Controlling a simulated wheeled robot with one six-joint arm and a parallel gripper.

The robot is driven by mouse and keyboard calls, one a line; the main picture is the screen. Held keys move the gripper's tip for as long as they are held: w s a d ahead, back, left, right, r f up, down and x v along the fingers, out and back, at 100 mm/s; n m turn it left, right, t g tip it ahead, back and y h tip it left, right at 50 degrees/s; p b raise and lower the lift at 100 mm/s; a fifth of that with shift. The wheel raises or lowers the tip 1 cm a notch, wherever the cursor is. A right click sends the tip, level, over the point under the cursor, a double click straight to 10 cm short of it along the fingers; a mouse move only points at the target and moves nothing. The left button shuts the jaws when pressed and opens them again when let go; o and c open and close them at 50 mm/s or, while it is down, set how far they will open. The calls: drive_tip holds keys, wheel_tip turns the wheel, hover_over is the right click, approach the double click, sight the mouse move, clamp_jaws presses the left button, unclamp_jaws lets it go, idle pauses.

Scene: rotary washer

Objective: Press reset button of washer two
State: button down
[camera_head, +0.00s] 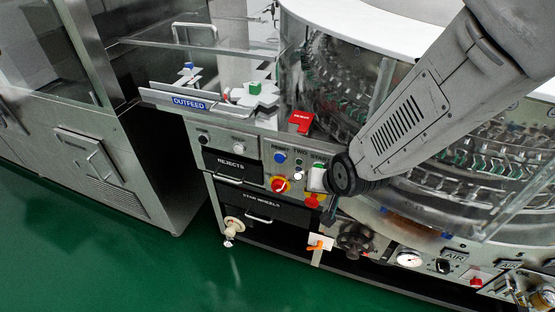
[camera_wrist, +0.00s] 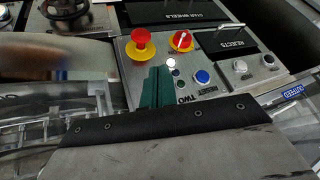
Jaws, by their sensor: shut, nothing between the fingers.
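The washer two panel (camera_head: 262,152) is a steel plate on the front of the rotary washer. Its blue button (camera_head: 280,158) sits by the RESET lettering, left of the word TWO. In the wrist view the same blue button (camera_wrist: 202,76) is right of my gripper (camera_wrist: 160,74), above the upside-down RESET TWO label. My gripper's dark green fingers are shut and empty, over the panel near a small white button (camera_wrist: 171,62). They appear apart from the blue button. In the head view my wrist covers the panel's right end.
A red mushroom button (camera_wrist: 141,37) on yellow and a red-yellow rotary switch (camera_wrist: 181,40) stand close to my fingers. The REJECTS plate (camera_head: 231,164) with its handle is left of the blue button. Clear guards and an OUTFEED rail (camera_head: 188,103) are behind. Green floor lies open in front.

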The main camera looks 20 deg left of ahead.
sight(279, 159)
drive_tip(key=a+f+m+t+y, duration=0.1)
drive_tip(key=a+f+t+y, duration=0.1)
drive_tip(key=a, duration=0.5)
drive_tip(key=a+f+t+y, duration=0.3)
drive_tip(key=a+t+y, duration=0.2)
drive_tip(key=a, duration=0.2)
drive_tip(key=shift+s+m, duration=0.35)
drive_tip(key=shift+m, duration=0.05)
drive_tip(key=w, duration=0.8)
drive_tip(key=shift+w+d, duration=0.35)
drive_tip(key=shift+w, duration=0.05)
drive_tip(key=shift+w, duration=0.15)
idle(0.9)
drive_tip(key=shift+w, duration=0.25)
